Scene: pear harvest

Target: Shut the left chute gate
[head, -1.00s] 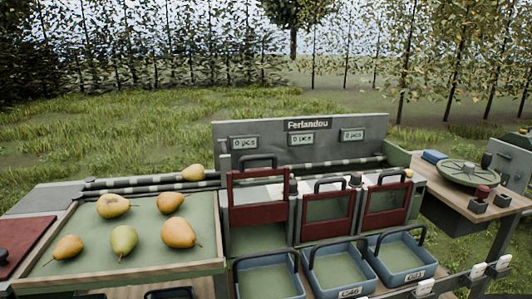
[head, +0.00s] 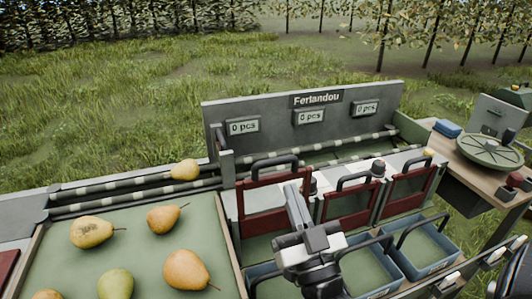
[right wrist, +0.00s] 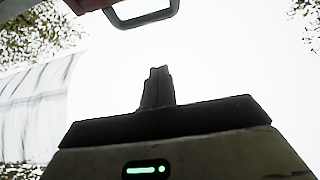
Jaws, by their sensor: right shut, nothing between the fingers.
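The left chute gate (head: 262,201) is a dark red panel with a black loop handle (head: 268,162) on top. It stands higher than the middle gate (head: 350,206) and the right gate (head: 407,190). My right gripper (head: 293,188) is shut and empty, in front of the right part of the left gate and below its handle. It hides part of the panel. In the right wrist view the shut fingers (right wrist: 158,88) point up towards a grey handle (right wrist: 150,18), with a gap between. My left gripper is not in view.
Blue crates with black handles stand below the chutes, such as the right crate (head: 424,252). A pear tray (head: 140,222) is at the left, and one pear (head: 186,169) lies on the rollers behind it. A side table (head: 470,163) is at the right.

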